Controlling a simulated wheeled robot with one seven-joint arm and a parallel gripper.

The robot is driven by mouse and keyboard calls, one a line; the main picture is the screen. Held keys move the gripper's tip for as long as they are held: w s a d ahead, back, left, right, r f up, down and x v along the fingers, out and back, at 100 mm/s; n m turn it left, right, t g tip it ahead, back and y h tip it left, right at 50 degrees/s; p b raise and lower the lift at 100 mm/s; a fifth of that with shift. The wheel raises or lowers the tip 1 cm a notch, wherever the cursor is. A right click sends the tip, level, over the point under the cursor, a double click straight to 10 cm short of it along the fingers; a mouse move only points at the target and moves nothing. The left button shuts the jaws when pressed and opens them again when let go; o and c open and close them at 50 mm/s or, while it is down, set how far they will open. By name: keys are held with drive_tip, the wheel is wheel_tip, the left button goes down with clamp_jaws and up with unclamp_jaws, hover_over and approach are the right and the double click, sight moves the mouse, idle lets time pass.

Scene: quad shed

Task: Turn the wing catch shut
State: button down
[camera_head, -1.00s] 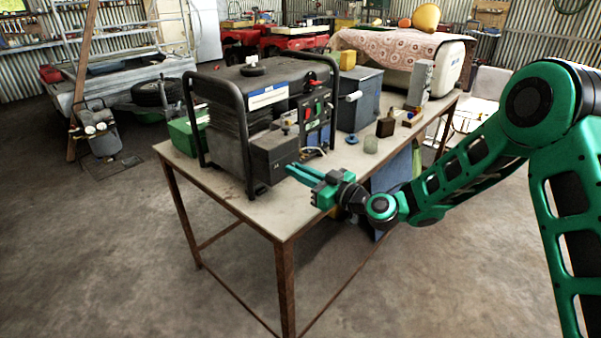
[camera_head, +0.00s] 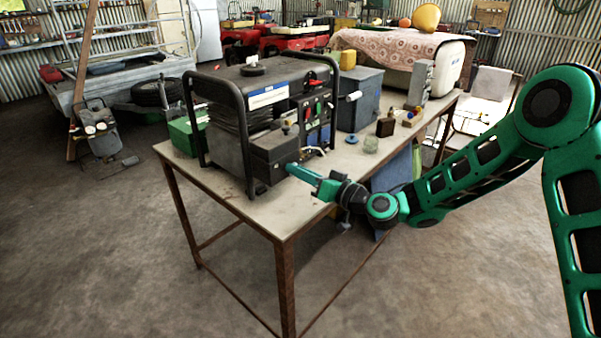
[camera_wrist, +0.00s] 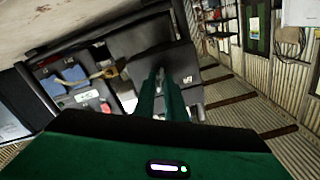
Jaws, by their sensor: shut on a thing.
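My gripper (camera_head: 292,168) reaches in from the right over the table to the dark box (camera_head: 272,152) on the near corner of the generator (camera_head: 240,110). Its green fingertips meet the box's right-hand face. In the wrist view the two green fingers (camera_wrist: 161,90) are close together against the dark box (camera_wrist: 150,50), shut on a small grey piece between their tips, which looks like the wing catch. The fingers hide most of the catch, so its exact angle cannot be told. The wrist view is strongly rolled.
The generator's black tube frame (camera_head: 190,125) stands close to the gripper. The near table corner is clear.

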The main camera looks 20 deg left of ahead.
drive_tip(key=m, duration=1.2)
drive_tip(key=shift+w+d+f+m, duration=0.25)
drive_tip(key=shift+w+f+m, duration=0.05)
drive_tip(key=shift+w, duration=0.05)
idle(0.4)
drive_tip(key=c, duration=1.9)
unclamp_jaws()
drive_tip(key=shift+o, duration=0.2)
drive_tip(key=shift+s+a, duration=0.1)
drive_tip(key=shift+s, duration=0.05)
drive_tip(key=v, duration=1)
drive_tip(key=shift+d, duration=0.35)
drive_tip(key=shift+s, duration=0.1)
